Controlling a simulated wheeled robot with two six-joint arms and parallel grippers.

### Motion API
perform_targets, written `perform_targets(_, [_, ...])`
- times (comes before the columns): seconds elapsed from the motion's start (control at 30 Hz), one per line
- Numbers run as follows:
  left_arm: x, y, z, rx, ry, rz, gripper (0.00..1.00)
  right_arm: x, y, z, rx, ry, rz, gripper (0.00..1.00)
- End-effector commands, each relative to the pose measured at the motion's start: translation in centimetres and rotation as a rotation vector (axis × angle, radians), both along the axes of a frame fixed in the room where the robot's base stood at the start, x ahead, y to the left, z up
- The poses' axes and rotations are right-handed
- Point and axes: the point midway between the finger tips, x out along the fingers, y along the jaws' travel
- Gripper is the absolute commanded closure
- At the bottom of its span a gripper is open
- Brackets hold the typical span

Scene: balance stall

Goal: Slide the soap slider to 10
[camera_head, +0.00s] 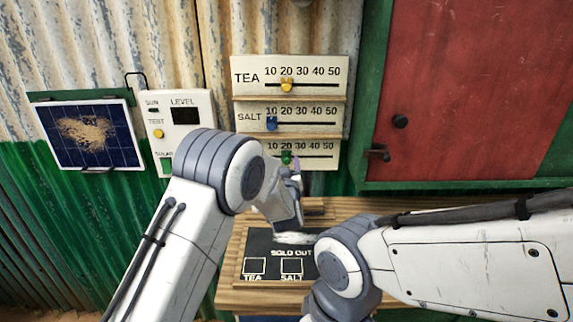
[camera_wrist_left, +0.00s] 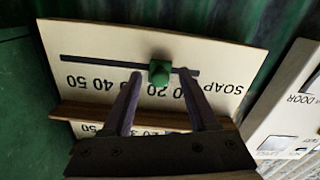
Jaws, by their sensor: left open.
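The soap slider's green knob (camera_head: 287,157) sits near the 20 mark on the lowest scale panel (camera_head: 325,148). In the left wrist view the panel (camera_wrist_left: 222,58) appears upside down with the word SOAP, and the green knob (camera_wrist_left: 159,72) is on its dark slot by the 20. My left gripper (camera_head: 294,168) is at this panel. Its two fingers (camera_wrist_left: 160,80) are open, one on each side of the knob, with gaps visible. My left arm hides the SOAP label in the head view. My right arm enters from the right; its gripper is out of view.
The salt slider's blue knob (camera_head: 271,123) and the tea slider's yellow knob (camera_head: 287,85) are above. A level panel (camera_head: 198,105) stands left. A red cupboard door (camera_head: 470,90) is right. A wooden counter with a dark SOLD OUT board (camera_head: 262,243) lies below.

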Motion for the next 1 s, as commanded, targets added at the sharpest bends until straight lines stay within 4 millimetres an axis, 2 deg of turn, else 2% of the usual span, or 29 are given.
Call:
perform_targets(0.03, [-0.01,0.00,-0.01,0.000,0.000,0.000,0.41,0.00,0.00,-0.01,0.000,0.000,0.000,0.43])
perform_targets(0.07, [-0.02,0.00,0.00,0.000,0.000,0.000,0.48,0.00,0.00,-0.01,0.000,0.000,0.000,0.43])
perform_targets(0.1, [-0.02,0.00,0.00,0.000,0.000,0.000,0.64,0.00,0.00,-0.01,0.000,0.000,0.000,0.43])
perform_targets(0.2, [-0.03,-0.01,0.00,0.000,0.000,0.000,1.00,0.00,0.00,-0.01,0.000,0.000,0.000,0.43])
perform_targets(1.0, [-0.06,-0.02,-0.01,0.000,0.000,0.000,1.00,0.00,0.00,0.00,0.000,0.000,0.000,0.43])
